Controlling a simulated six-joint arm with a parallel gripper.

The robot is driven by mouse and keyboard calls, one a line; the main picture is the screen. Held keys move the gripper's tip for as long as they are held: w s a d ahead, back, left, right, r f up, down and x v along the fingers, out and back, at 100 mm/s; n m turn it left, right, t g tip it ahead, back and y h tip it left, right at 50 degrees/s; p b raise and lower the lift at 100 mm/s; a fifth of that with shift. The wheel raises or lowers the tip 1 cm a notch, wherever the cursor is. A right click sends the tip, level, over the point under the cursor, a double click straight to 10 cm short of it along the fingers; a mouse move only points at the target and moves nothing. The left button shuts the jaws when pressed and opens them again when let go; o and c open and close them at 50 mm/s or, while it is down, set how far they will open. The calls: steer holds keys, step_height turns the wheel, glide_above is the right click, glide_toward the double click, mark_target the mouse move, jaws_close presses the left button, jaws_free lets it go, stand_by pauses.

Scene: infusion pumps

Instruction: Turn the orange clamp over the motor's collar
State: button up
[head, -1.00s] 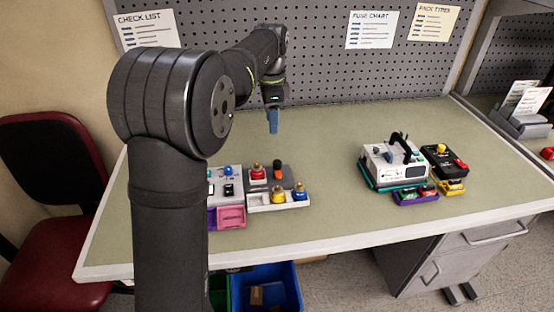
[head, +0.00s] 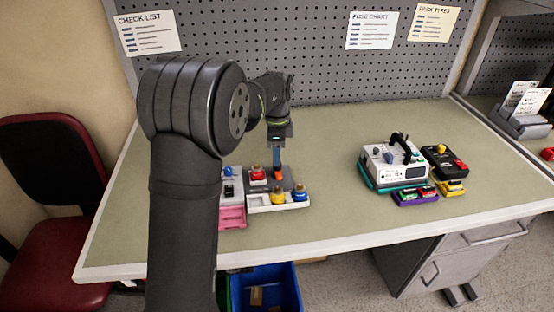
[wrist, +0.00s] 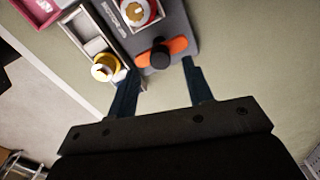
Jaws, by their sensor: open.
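The orange clamp (wrist: 178,46) shows in the wrist view as a short bar beside a round black knob (wrist: 160,56), on a grey plate (wrist: 184,22). In the head view the orange clamp (head: 278,174) sits at the plate's middle, just below my gripper (head: 277,158). In the wrist view my gripper (wrist: 158,80) is open, its two blue fingers apart, with the black knob and clamp ahead of the gap between them. Neither finger appears to touch the clamp. I cannot tell which part is the motor's collar.
A red knob (head: 257,173) stands left of the clamp, a yellow one (head: 278,196) and a blue one (head: 299,192) in front. A white pump (head: 398,164) and a black unit (head: 444,163) stand to the right. The table between is clear.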

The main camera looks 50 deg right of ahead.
steer(key=shift+f, duration=1.6)
steer(key=c, duration=1)
